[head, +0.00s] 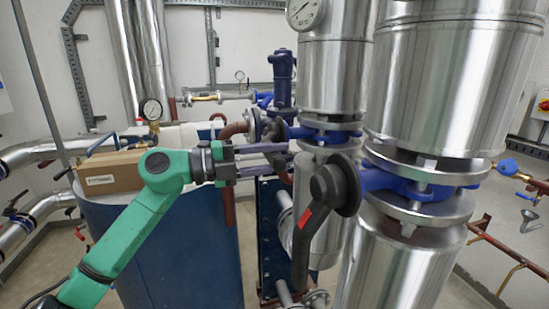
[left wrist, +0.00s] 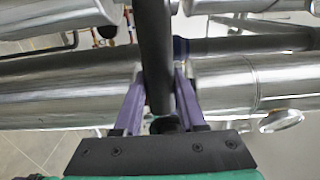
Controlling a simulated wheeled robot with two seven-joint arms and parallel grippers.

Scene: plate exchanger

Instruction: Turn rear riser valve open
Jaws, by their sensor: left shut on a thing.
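The rear riser valve (head: 327,133) is a blue body between flanges on the farther silver riser. My right gripper is not in view.
The nearer riser's blue valve (head: 415,185) has a black lever (head: 304,240) with a red mark, hanging down close to my left gripper's right. A cardboard box (head: 112,171) sits on a blue tank (head: 165,250) behind my arm. Pipes and gauges crowd the back.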

